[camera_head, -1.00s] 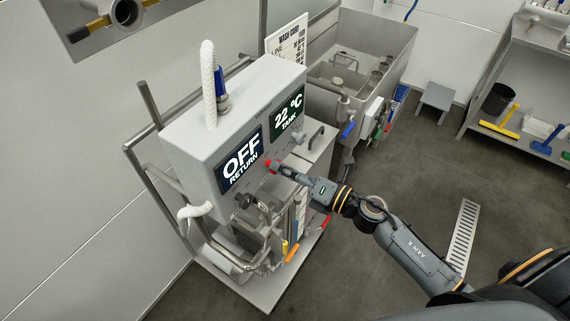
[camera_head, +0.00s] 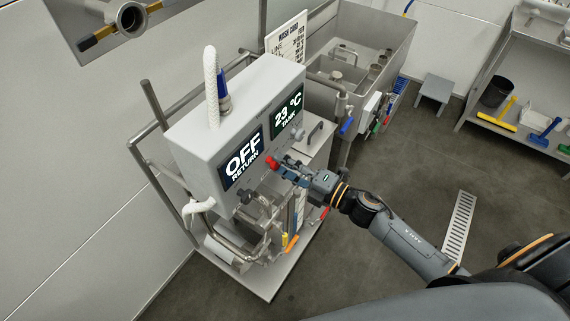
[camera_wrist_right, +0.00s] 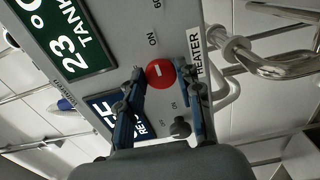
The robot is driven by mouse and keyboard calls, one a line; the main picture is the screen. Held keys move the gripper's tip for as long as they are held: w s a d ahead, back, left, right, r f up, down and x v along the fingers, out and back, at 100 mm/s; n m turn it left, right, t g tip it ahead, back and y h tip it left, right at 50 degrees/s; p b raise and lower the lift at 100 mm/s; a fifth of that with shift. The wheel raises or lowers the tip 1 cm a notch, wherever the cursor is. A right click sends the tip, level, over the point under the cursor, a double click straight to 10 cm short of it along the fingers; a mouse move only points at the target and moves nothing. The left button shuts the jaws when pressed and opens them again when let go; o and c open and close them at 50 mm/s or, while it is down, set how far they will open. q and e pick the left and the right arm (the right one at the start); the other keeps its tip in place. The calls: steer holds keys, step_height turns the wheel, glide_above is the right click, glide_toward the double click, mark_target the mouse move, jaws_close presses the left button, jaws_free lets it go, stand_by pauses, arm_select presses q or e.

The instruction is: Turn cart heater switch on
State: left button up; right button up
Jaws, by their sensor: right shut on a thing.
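The cart's grey control box (camera_head: 190,143) carries a red heater switch knob (camera_head: 271,162) on its front face. In the right wrist view, the gripper (camera_wrist_right: 164,80) is shut on the knob. My left gripper is not in view.
A blue screen (camera_head: 243,160) reads OFF RETURN, and a green screen (camera_head: 287,112) reads 23 °C TANK. A dark knob (camera_wrist_right: 180,128) sits close to the fingers. Pipes and valves (camera_head: 255,225) lie below the box. A steel tank (camera_head: 385,35) stands behind.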

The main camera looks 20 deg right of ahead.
stand_by(0.4)
steer(key=o, duration=1.1)
steer(key=shift+w, duration=0.1)
steer(key=shift+d, duration=0.1)
steer(key=v, duration=1.2)
steer(key=shift+f, duration=0.1)
